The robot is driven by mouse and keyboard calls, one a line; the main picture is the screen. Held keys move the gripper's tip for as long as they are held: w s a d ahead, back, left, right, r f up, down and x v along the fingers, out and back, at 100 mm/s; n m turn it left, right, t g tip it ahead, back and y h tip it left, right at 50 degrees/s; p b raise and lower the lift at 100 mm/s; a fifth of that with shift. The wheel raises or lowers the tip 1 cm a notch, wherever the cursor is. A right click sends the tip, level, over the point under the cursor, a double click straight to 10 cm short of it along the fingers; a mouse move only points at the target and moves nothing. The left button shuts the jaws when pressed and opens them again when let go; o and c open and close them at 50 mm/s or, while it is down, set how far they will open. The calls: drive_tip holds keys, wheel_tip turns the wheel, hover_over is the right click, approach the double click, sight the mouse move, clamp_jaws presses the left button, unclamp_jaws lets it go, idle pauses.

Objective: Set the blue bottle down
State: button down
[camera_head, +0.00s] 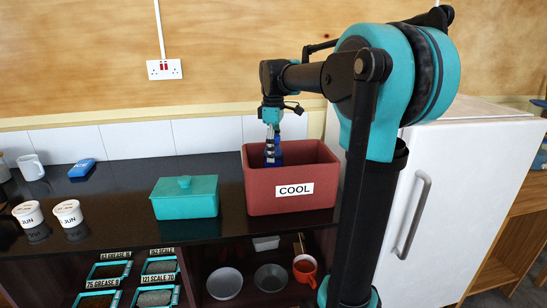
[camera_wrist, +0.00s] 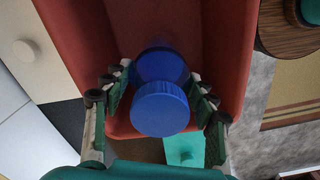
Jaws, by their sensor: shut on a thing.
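The blue bottle (camera_wrist: 160,108) is between the fingers of my gripper (camera_wrist: 160,95) in the wrist view, its round ribbed cap facing the camera. My gripper is shut on it. In the head view my gripper (camera_head: 271,125) points down into the red box labelled COOL (camera_head: 262,201), and the blue bottle (camera_head: 273,153) hangs below it, inside the box's opening near its left part. The box's red wall (camera_wrist: 229,50) also shows in the wrist view. The box's front wall hides the bottle's lower end, so I cannot tell whether it touches the floor of the box.
A teal lidded box (camera_head: 185,198) stands left of the red box on the black counter (camera_head: 120,200). Two JUN tubs (camera_head: 67,212), a white mug (camera_head: 31,167) and a blue item (camera_head: 82,168) are farther left. A white fridge (camera_head: 445,190) stands at the right.

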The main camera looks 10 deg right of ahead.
drive_tip(key=shift+f, duration=1.25)
drive_tip(key=c, duration=0.5)
unclamp_jaws()
wheel_tip(320, 180, up, 12)
drive_tip(key=shift+r, duration=0.15)
